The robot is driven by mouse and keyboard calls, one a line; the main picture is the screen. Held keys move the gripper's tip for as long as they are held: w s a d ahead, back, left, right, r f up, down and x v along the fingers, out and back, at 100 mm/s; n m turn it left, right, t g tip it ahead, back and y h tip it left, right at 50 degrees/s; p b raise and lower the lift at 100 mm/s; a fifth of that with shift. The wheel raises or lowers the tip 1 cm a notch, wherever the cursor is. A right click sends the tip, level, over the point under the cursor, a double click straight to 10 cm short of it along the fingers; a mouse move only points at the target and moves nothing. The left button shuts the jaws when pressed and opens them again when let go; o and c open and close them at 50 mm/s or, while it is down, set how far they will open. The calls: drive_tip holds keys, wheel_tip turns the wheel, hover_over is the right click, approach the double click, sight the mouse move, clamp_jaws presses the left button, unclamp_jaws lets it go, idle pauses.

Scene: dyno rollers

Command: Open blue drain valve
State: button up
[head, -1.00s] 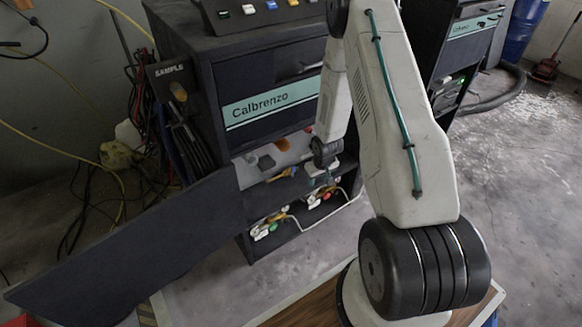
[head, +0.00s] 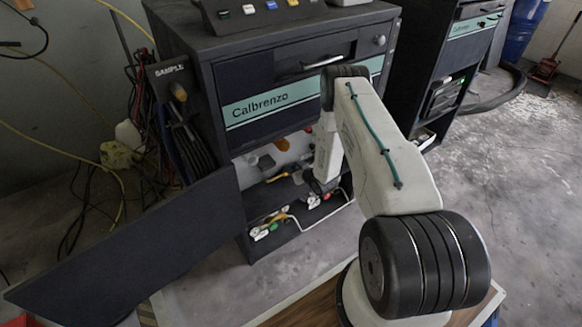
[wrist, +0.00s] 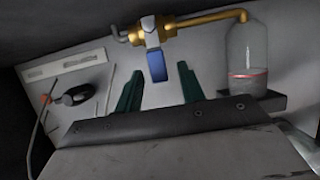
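The blue drain valve (wrist: 157,65) has a blue lever hanging down from a brass valve body (wrist: 150,30). In the wrist view it is at the upper middle, on a brass pipe. My gripper (wrist: 160,82) has two green fingers spread apart, one on each side of the blue lever as seen from the wrist. The lever appears farther off than the fingers, and no contact shows. In the head view my arm reaches down into the open lower compartment of the black cabinet (head: 185,38); I cannot make out the blue lever there.
A clear bottle (wrist: 246,55) stands under the pipe's right end. A black knob-like part (wrist: 75,95) and cable are at left. The cabinet's open door panel (head: 120,255) extends left. Several other coloured-handled fittings (head: 268,228) sit on the lower shelf.

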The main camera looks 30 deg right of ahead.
drive_tip(key=shift+x, duration=1.45)
clamp_jaws()
drive_tip(key=shift+d, duration=0.15)
drive_tip(key=d+m+y, duration=0.2)
drive_tip(key=m, duration=0.1)
drive_tip(key=shift+f+y, duration=0.3)
drive_tip(key=shift+d+f+m+t+y, duration=0.1)
drive_tip(key=shift+d+f+m+y, duration=0.2)
drive_tip(key=shift+m, duration=0.35)
drive_tip(key=shift+d+f+m+t+y, duration=0.15)
drive_tip(key=shift+d+m+y, duration=0.1)
drive_tip(key=shift+m+y, duration=0.35)
drive_tip(key=shift+d+f+m+t+y, duration=0.1)
drive_tip(key=shift+d+f+m+y, duration=0.15)
drive_tip(key=shift+m, duration=0.5)
